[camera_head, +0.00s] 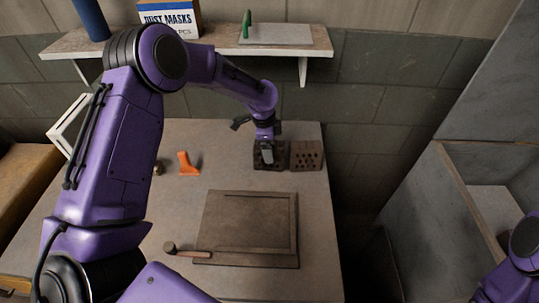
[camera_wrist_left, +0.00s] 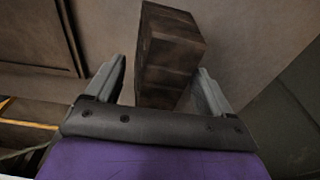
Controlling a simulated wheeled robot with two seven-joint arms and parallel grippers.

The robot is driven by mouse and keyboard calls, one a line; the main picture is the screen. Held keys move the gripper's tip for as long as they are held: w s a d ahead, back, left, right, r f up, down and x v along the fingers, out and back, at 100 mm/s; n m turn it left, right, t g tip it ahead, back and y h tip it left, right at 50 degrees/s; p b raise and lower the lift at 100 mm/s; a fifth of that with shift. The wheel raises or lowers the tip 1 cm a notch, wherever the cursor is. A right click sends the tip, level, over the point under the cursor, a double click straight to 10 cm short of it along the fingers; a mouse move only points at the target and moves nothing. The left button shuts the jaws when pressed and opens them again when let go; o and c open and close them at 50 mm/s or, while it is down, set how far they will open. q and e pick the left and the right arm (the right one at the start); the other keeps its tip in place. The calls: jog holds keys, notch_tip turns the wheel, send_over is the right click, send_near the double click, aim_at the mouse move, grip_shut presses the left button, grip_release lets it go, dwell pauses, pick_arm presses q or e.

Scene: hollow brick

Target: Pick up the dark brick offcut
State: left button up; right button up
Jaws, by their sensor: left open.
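The dark brick offcut (camera_head: 280,160) stands at the back right of the table, partly hidden behind my left gripper (camera_head: 266,153). In the left wrist view, a dark brown brick block (camera_wrist_left: 170,45) lies between the two grey fingers of my left gripper (camera_wrist_left: 161,68). The fingers are open, one on each side of it; a gap shows on the left, while contact on the right cannot be told. A lighter reddish-brown brick with holes (camera_head: 307,156) stands right beside the dark one. My right gripper is out of view.
A brown framed board (camera_head: 248,228) lies mid-table, with a wooden-handled tool (camera_head: 190,252) at its front left. An orange bracket-like piece (camera_head: 188,164) stands left of the bricks. A wall shelf (camera_head: 230,50) with a box runs above. The table's right edge is close to the bricks.

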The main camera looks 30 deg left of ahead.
pick_arm(q)
jog(key=shift+f, duration=0.25)
jog(key=shift+c, duration=0.4)
jog(key=shift+r, duration=0.1)
jog(key=c, duration=1.4)
